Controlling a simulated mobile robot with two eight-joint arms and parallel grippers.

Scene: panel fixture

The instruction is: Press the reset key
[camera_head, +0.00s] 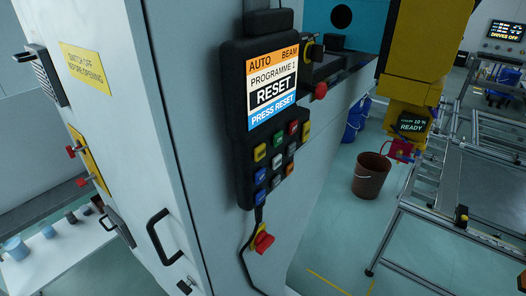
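The black control pendant (241,100) is mounted on the side of a white cabinet, slightly right of the view's middle. Its lit screen (273,85) reads AUTO, BEAM, PROGRAMME 1, RESET and PRESS RESET. Below the screen is a keypad of several small coloured keys, including a red key (293,128), a green key (278,140), a yellow key (260,152), a blue key (260,175) and an orange key (290,168). The key labels are too small to read, so I cannot tell which is the reset key. Neither of my grippers shows.
The white cabinet (180,100) has a protruding black handle (160,236). A red stop button (263,242) sits below the keypad, and a red knob (320,91) right of the screen. A brown bucket (369,178) and a metal-framed table (480,190) stand right.

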